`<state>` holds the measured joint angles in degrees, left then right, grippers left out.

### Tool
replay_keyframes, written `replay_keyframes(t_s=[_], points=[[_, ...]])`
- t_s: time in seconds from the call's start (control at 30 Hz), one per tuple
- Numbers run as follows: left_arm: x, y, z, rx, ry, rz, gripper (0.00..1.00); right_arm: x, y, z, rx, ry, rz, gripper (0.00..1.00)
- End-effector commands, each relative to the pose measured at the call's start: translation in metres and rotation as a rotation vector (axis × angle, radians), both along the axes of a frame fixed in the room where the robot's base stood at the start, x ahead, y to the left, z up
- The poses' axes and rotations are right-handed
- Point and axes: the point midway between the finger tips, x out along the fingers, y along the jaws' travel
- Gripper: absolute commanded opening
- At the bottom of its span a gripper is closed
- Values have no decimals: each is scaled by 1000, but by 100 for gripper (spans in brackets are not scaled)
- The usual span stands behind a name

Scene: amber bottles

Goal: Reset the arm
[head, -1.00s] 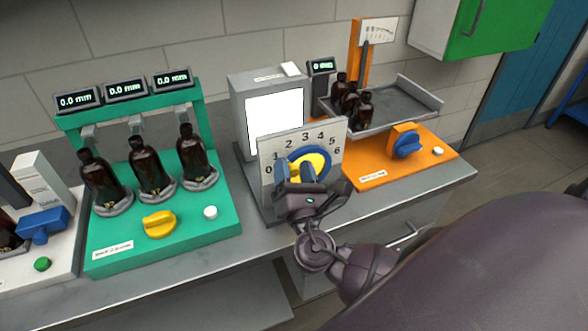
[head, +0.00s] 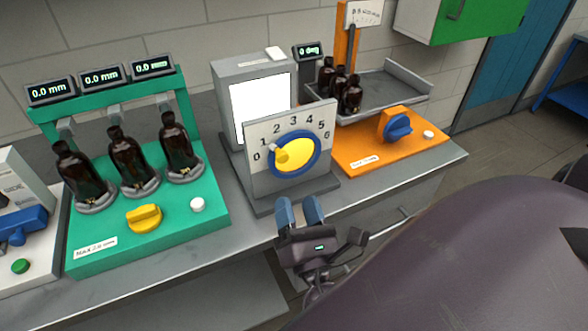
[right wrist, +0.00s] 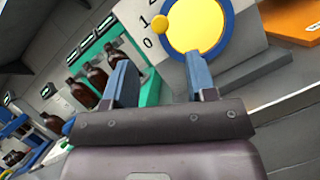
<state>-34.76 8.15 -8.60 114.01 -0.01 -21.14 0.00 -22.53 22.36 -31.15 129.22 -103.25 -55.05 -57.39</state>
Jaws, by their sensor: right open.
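My right gripper (head: 299,212) is open and empty, its two blue fingertips apart, in front of the bench edge and below the dial panel. In the right wrist view its fingers (right wrist: 158,82) show with nothing between them. The yellow dial with a blue ring (head: 296,154) sits on a grey panel marked 0 to 6, apart from the gripper. Its small pale yellow knob (head: 281,156) lies on the left side, near the 0 and 1 marks. The dial also shows in the right wrist view (right wrist: 197,28). My left gripper is not in view.
A green station (head: 112,254) holds amber bottles (head: 130,163) and a yellow knob (head: 144,218). An orange station (head: 365,157) with a blue knob (head: 397,128) and a grey tray (head: 400,92) of bottles stands right. The bench's front edge (head: 250,240) is close to the gripper.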

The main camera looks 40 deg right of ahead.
Motion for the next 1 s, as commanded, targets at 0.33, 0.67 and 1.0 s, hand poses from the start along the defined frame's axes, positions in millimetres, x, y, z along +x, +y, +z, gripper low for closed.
replay_keyframes(t_s=[0.33,0.67,1.0], points=[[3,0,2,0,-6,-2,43,0,0,0,0,0,0,51],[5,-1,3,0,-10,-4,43,0,-10,-4,95,7,-21,51],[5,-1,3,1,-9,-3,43,-17,-67,-52,835,20,-218,51]])
